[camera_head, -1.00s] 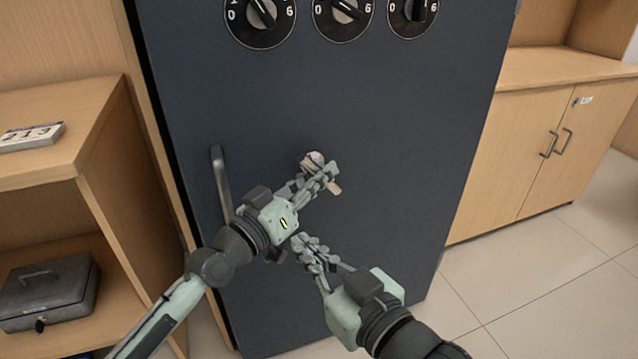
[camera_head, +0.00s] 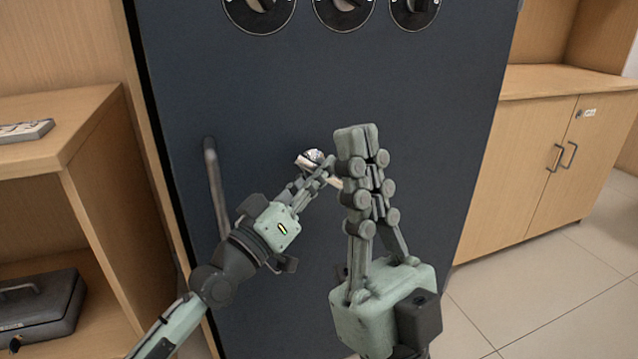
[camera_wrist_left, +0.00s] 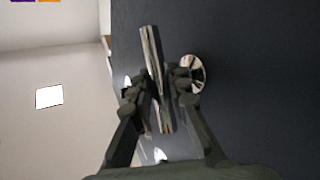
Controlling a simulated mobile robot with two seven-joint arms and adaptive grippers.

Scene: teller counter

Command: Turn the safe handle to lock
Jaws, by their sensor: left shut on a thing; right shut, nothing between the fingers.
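The safe handle (camera_head: 313,157) is a shiny metal piece low on the dark safe door (camera_head: 260,90), mostly hidden in the head view by my fingers. My left gripper (camera_head: 318,174) is shut on it. In the left wrist view, a metal bar of the handle (camera_wrist_left: 152,50) passes between the fingers (camera_wrist_left: 164,88), tilted slightly from upright, with the round shiny hub (camera_wrist_left: 193,72) beside it. My right gripper (camera_head: 358,138) is shut and empty, pointing up, just right of the handle and nearer the camera.
A fixed vertical pull bar (camera_head: 215,185) stands at the door's left edge. Black number dials (camera_head: 345,12) are cut off at the top. A wooden shelf with a grey cash box (camera_head: 40,305) is left; a wooden cabinet (camera_head: 540,165) is right. Floor is clear at lower right.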

